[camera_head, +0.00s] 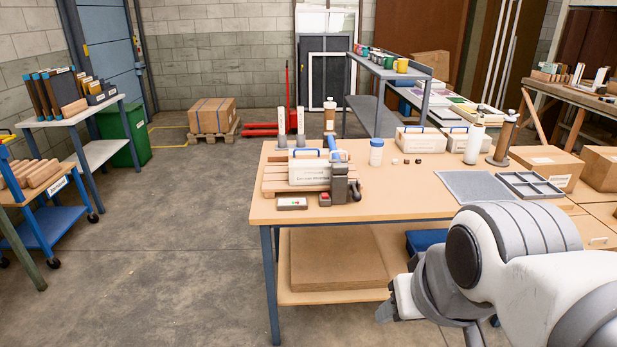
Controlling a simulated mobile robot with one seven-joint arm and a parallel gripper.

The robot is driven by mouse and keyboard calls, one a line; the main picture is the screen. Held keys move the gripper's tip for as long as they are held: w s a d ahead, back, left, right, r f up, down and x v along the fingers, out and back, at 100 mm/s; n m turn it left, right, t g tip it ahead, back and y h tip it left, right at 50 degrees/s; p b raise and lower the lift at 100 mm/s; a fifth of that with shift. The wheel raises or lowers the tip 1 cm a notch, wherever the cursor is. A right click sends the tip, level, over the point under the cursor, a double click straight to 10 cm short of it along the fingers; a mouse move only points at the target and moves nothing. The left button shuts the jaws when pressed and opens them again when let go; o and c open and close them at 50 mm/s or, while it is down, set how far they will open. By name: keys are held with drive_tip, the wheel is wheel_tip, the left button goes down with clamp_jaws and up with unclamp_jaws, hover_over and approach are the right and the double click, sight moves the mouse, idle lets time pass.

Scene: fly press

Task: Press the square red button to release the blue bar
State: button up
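The fly press (308,172) stands on the near left of the wooden table, with a white labelled block and a dark grey column at its right. A small red button (325,195) tops a dark box at the press's front, near the table edge. A blue bar (335,150) shows behind the white block, beside the column; its lower part is hidden. My gripper (395,305) is at the lower right, in front of the table and well away from the button. Its fingers are too unclear to tell whether they are open or shut.
A small panel with coloured marks (292,203) lies left of the button. A white bottle with a blue cap (376,153) stands right of the press. A grey mat (474,187) and a divided tray (530,185) lie farther right. The table between press and mat is mostly clear.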

clamp_jaws()
idle(1.7)
